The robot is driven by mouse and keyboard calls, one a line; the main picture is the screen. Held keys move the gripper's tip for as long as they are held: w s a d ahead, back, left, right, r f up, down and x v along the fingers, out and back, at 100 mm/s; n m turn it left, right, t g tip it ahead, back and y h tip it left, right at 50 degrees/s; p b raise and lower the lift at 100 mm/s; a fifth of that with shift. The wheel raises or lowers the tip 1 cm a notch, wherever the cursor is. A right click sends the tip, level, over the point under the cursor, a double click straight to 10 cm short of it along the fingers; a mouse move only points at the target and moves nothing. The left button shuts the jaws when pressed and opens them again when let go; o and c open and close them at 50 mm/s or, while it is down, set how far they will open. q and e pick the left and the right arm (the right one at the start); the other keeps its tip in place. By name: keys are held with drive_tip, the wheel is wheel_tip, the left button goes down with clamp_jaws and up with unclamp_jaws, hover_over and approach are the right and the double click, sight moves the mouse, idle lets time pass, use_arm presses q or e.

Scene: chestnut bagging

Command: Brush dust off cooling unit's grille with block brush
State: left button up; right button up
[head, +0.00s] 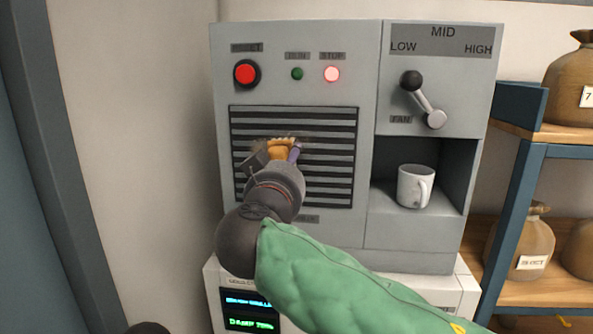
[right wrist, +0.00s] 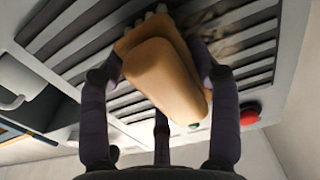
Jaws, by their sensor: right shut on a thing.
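The cooling unit (head: 230,60) is a grey cabinet with a dark slatted grille (head: 335,140) on its front. My right gripper (head: 283,152) is in front of the grille and shut on the block brush (head: 279,150), which has a tan wooden block and pale bristles. In the right wrist view the brush (right wrist: 160,75) sits between the fingers of the gripper (right wrist: 160,85), its bristles at the slats. A greyish-brown smudge of dust (right wrist: 240,40) shows on the slats beside the brush. The gripper and wrist hide part of the grille in the head view.
Above the grille are a red button (head: 246,73), a green lamp (head: 297,74) and a lit red lamp (head: 332,74). A fan lever (head: 424,100) and a white mug (head: 414,186) in a recess are at the right. Shelves with sacks (head: 520,242) stand further right.

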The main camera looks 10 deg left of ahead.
drive_tip(key=shift+a, duration=1.35)
drive_tip(key=shift+d+r+b, duration=0.2)
drive_tip(key=shift+r+b, duration=0.55)
drive_tip(key=shift+b, duration=0.9)
